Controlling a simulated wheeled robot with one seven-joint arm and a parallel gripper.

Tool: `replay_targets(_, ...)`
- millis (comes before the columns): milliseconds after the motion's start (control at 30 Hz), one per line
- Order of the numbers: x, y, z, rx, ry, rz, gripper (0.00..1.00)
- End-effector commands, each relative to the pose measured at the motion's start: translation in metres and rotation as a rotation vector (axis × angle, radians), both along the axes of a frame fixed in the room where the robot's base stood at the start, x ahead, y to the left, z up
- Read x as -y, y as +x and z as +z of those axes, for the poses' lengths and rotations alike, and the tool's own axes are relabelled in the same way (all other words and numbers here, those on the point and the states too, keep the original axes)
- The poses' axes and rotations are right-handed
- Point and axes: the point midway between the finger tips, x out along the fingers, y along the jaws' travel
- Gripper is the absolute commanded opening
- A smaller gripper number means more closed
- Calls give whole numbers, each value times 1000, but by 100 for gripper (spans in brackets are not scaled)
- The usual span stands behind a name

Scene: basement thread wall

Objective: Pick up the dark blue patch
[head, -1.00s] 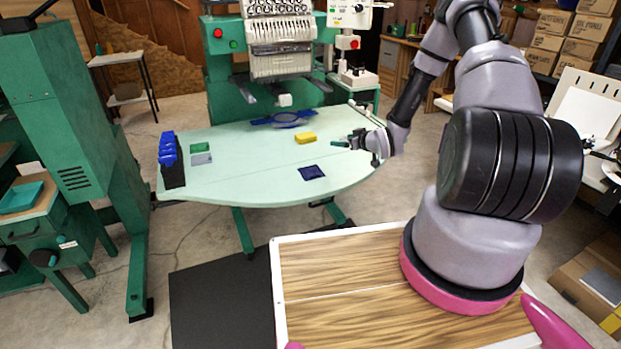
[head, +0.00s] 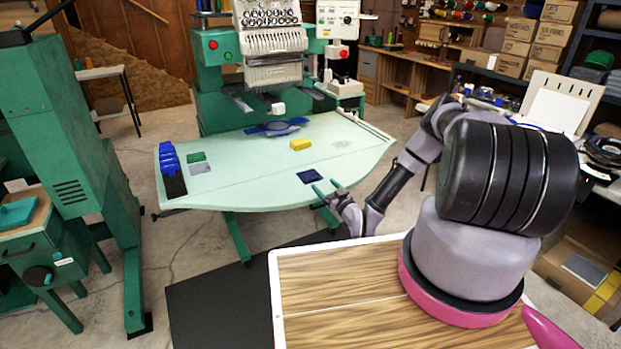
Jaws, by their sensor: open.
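The dark blue patch (head: 309,176) lies flat near the front edge of the pale green table (head: 240,190), right of its middle. My gripper (head: 327,188) is at the table's front edge, just to the right of and nearer than the patch. Its two fingers are spread apart with nothing between them. The fingertips look close to the patch's right side, but I cannot tell whether they touch it or how high they are.
A yellow block (head: 301,144) lies behind the patch. Green (head: 196,157) and grey (head: 200,168) patches lie at left beside a blue-topped black rack (head: 172,172). A blue hoop (head: 277,128) lies under the embroidery machine head (head: 272,45). The table middle is clear.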

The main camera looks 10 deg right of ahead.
Motion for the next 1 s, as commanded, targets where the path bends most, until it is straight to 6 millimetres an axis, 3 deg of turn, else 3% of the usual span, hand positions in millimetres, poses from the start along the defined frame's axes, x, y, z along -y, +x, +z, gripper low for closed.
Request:
replay_targets(500, -25, 52, -4, 2, -2, 0, 85)
replay_targets(767, -25, 54, -4, 0, 0, 0, 85)
replay_targets(900, -25, 54, -4, 0, 0, 0, 31)
replay_targets(1000, -25, 54, -4, 0, 0, 0, 0)
